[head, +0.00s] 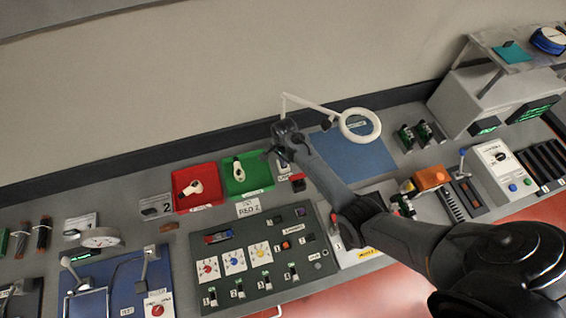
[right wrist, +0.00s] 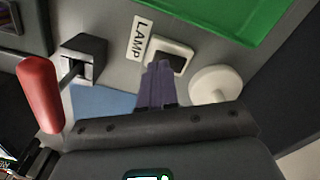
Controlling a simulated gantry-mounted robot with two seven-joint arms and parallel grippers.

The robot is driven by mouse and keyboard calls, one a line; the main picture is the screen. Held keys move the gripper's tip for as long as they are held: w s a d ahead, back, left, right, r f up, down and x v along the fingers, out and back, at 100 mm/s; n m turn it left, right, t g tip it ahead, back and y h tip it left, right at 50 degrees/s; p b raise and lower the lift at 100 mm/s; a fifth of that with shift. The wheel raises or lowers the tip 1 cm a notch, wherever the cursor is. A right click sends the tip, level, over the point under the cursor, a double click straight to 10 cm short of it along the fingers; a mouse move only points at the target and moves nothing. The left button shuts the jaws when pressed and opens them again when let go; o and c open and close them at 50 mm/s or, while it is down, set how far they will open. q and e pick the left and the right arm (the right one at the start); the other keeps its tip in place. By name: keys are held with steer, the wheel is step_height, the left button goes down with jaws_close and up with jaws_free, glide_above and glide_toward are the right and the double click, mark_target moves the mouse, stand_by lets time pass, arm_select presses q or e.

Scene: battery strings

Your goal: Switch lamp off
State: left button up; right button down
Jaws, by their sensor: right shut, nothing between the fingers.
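The lamp is a white ring on a thin jointed arm (head: 360,125) over the blue mat in the head view; I cannot tell whether it is lit. My left gripper is out of view.
A red-handled lever (right wrist: 40,94) stands left of the fingers and a round white base (right wrist: 215,84) right of them. The green tray (head: 246,176) and red tray (head: 198,188) lie to the left. A dark control panel (head: 263,252) is in front.

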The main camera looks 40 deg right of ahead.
steer(key=shift+f, duration=0.25)
steer(key=shift+f+b, duration=0.6)
steer(key=shift+f, duration=0.15)
stand_by(0.3)
steer(key=shift+r, duration=0.1)
steer(key=shift+r+p, duration=0.35)
steer(key=shift+p, duration=0.1)
step_height(320, 180, up, 4)
steer(key=p, duration=0.3)
steer(key=shift+f+p, duration=0.1)
steer(key=shift+p, duration=0.25)
steer(key=shift+r, duration=1.2)
